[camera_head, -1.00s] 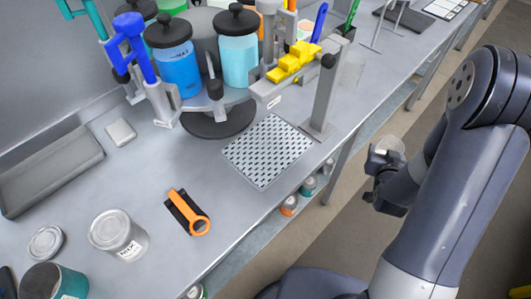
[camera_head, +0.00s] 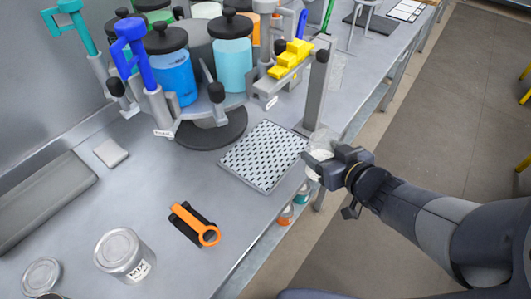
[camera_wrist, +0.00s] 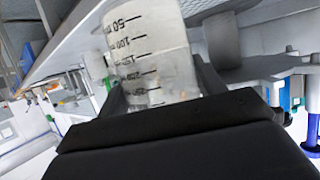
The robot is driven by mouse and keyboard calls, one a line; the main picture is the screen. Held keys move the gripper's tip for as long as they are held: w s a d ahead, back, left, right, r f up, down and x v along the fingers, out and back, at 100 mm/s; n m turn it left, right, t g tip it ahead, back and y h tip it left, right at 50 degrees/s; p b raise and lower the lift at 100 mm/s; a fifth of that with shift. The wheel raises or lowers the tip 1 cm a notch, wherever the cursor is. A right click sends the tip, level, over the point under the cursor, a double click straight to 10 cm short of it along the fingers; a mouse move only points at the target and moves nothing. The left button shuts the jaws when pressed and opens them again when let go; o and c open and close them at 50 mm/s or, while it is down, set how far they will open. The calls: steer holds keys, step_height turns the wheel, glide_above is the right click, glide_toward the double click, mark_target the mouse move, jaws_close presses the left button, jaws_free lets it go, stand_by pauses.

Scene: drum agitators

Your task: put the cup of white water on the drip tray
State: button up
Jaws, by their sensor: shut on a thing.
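A clear cup with printed measuring marks (camera_wrist: 150,48) stands large in the wrist view, between the fingers of my gripper. In the head view the cup (camera_head: 321,142) is small and partly hidden by the gripper. My gripper (camera_head: 325,163) is shut on it, at the right of the drip tray, near the bench's front edge. The drip tray (camera_head: 262,156) is a pale perforated rectangle lying on the bench, and nothing stands on it. The white content is hard to make out; a pale lower part shows in the cup.
A grey post with a yellow stepped block (camera_head: 290,58) rises just behind the tray. A carousel with blue (camera_head: 172,75) and light-blue canisters stands at its back left. An orange-handled tool (camera_head: 195,223) and a tin (camera_head: 122,255) lie at the front left.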

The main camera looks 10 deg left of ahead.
steer(key=s+a+n+g+y, duration=0.1)
steer(key=s+a+n, duration=0.1)
steer(key=s, duration=0.3)
steer(key=b, duration=0.4)
glide_above(265, 151)
steer(key=shift+f+b, duration=0.8)
steer(key=shift+f, duration=0.85)
steer(key=shift+f+g+y, duration=0.25)
steer(key=shift+g+y, duration=0.05)
steer(key=o, duration=1.1)
steer(key=shift+r, duration=0.15)
